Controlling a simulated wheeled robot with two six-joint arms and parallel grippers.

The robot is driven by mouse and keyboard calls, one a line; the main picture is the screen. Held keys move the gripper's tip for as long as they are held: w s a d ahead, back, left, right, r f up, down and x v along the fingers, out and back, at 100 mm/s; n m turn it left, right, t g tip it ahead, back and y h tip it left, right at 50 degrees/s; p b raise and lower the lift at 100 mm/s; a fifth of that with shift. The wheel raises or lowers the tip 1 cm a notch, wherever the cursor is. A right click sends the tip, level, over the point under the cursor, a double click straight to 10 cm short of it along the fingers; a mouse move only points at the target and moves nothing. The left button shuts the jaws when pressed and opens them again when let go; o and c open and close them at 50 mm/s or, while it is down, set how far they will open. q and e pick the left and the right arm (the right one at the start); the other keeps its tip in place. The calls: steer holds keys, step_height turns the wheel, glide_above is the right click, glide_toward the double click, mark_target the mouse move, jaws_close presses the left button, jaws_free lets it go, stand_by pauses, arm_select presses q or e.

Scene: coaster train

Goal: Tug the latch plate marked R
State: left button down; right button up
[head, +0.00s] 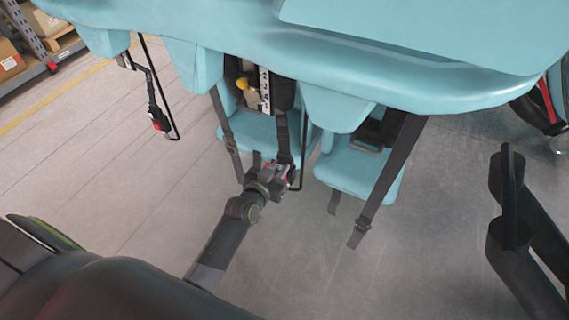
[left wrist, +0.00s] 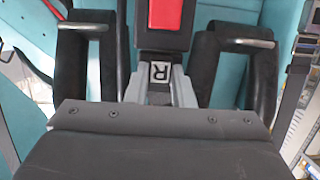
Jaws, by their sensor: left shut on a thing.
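The latch plate marked R (left wrist: 160,73) shows in the left wrist view, its letter upside down, at the lower end of a red and black buckle (left wrist: 165,22). My left gripper (left wrist: 159,92) is shut on the plate, with a grey finger on either side of it. In the head view my left gripper (head: 280,174) is at the teal seat below the coaster car, where a dark strap (head: 283,138) hangs down to it. The plate itself is hidden there by the gripper. My right gripper does not show.
The teal coaster car (head: 400,70) spans the top, with hanging straps (head: 388,180) at a second seat (head: 358,178). A belt with a red buckle (head: 159,121) hangs at the left. Shelving with boxes (head: 52,25) stands far left. The floor between is clear.

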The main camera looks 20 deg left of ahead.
arm_select(q)
steer(key=shift+r, duration=0.1)
stand_by(0.3)
steer(key=shift+w+r, duration=0.1)
steer(key=c, duration=1.2)
jaws_free()
steer(key=shift+r, duration=0.1)
steer(key=shift+s, duration=0.35)
steer(key=b+v, duration=0.1)
steer(key=v, duration=1.6)
steer(key=shift+w+a, duration=0.1)
